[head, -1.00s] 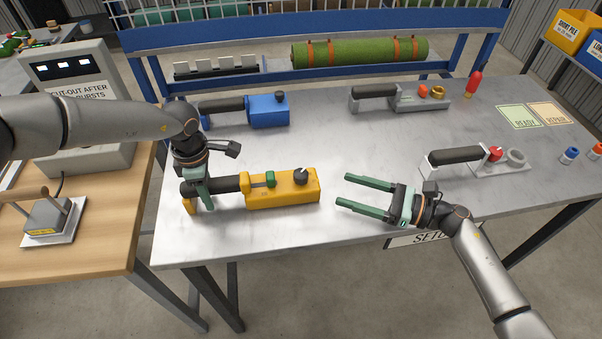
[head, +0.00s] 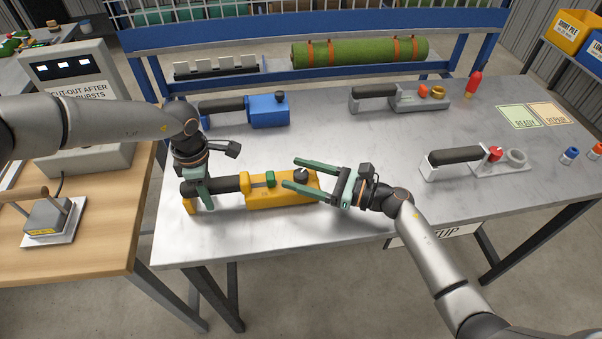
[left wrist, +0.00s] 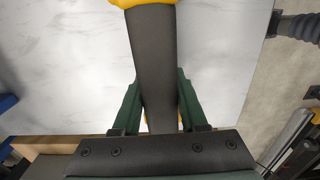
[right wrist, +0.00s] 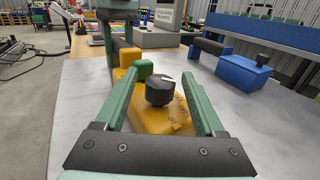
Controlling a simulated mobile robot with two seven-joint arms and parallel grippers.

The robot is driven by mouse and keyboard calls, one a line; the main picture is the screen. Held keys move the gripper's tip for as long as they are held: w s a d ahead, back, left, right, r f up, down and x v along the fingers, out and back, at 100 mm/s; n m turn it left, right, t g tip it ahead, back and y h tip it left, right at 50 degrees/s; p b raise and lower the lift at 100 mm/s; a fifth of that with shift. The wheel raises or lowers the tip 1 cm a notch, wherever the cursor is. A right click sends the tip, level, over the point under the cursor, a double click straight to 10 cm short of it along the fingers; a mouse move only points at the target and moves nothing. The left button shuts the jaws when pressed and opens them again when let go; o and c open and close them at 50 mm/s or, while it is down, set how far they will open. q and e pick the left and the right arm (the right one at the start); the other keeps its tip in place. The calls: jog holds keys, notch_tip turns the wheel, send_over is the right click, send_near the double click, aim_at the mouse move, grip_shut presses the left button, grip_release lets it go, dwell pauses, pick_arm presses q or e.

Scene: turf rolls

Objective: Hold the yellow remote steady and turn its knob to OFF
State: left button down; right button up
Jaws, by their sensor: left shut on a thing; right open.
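The yellow remote (head: 262,200) lies on the metal bench, with a black grip (head: 226,184) at its left end, a green button (head: 270,179) and a black knob (head: 301,175) with a white pointer mark. My left gripper (head: 205,195) is shut around the black grip; the left wrist view shows the grip (left wrist: 152,70) between its fingers. My right gripper (head: 290,172) is open, its fingers around the knob end without visible contact.
A blue remote (head: 268,110) lies behind, and grey handled tools lie at the back (head: 420,100) and right (head: 490,163). A red-handled item (head: 474,84) stands at the back right. The bench front right of my right gripper is clear.

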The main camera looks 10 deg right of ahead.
pick_arm(q)
jog(key=shift+s+f, duration=0.25)
pick_arm(e)
grip_shut()
jog(key=shift+t, duration=0.3)
jog(key=m+t+h, duration=0.3)
jog(key=shift+s+f+m+t+h, duration=0.1)
jog(key=shift+m+t+h, duration=0.2)
jog(key=shift+t, duration=0.1)
jog(key=m+t+h, duration=0.3)
jog(key=h, duration=0.1)
jog(key=shift+a, duration=0.1)
jog(key=shift+m+t+h, duration=0.5)
jog(key=shift+m+h, duration=0.6)
jog(key=shift+h, duration=0.7)
